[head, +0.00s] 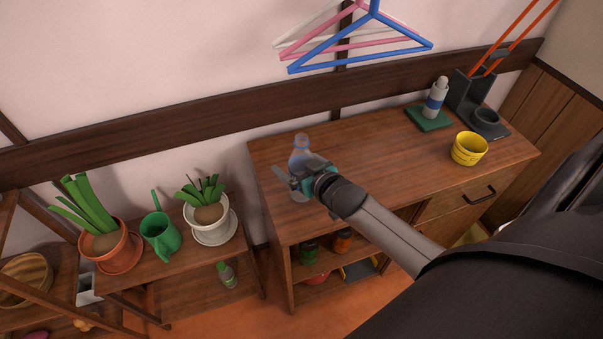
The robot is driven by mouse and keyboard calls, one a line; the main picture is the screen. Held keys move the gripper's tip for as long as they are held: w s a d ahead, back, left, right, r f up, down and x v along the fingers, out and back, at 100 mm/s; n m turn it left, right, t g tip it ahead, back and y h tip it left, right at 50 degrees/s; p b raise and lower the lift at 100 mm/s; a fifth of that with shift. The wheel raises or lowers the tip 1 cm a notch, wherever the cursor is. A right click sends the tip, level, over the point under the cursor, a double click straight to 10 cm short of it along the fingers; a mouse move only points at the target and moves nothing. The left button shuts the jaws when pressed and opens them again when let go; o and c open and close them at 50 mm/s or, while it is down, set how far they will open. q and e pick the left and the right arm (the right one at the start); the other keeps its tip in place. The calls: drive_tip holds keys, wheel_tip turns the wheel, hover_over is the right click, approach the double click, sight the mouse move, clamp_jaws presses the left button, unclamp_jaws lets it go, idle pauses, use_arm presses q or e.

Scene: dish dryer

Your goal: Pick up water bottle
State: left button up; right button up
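A clear, bluish water bottle (300,149) stands upright near the left end of the wooden cabinet top. My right gripper (293,178), whose arm comes in from the right, is at the bottle's middle. Gripper parts show on both sides of the bottle and cover some of it. I cannot tell whether the fingers press on the bottle or stand apart from it. The bottle's base shows just below the gripper and appears to be on the cabinet top. My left gripper is not in view.
The cabinet top (385,150) is clear between the bottle and the yellow bowls (468,150). A white and blue bottle (436,98) stands on a green cloth behind. Potted plants and a green watering can (160,236) stand on the lower shelf at left. Hangers (360,50) hang above.

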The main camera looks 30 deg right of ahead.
drive_tip(key=shift+c, duration=0.2)
drive_tip(key=c, duration=1.4)
drive_tip(key=shift+r, duration=0.15)
drive_tip(key=shift+w+r+p, duration=0.1)
drive_tip(key=shift+r+p, duration=2.55)
drive_tip(key=shift+r, duration=7.2)
